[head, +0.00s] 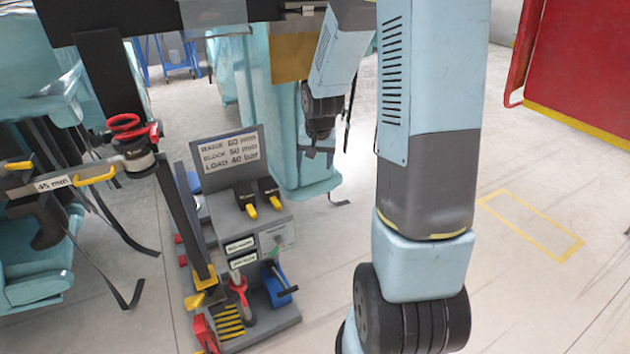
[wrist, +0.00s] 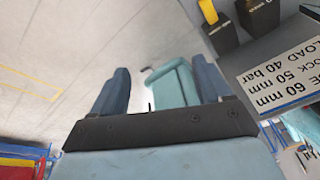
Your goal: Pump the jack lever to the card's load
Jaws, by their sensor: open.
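The card (head: 231,156) stands on a grey cart (head: 262,225) left of centre in the head view; it reads raise 60 mm, block 50 mm, load 40 bar. It also shows upside down in the wrist view (wrist: 285,75). A long dark bar (head: 187,215) leans along the cart's left side, with a yellow piece at its foot; I cannot tell if it is the jack lever. A red-handled part (head: 238,284) and a blue part (head: 278,284) sit low on the cart. My gripper (wrist: 158,92) is open and empty, over the floor beside the card.
Two black blocks with yellow handles (head: 249,210) sit on the cart. A 45 mm label (head: 52,184) and a red ring (head: 124,123) are at left. Straps hang there. Teal structures flank the cart. Floor at right is clear, with a yellow outline (head: 530,222).

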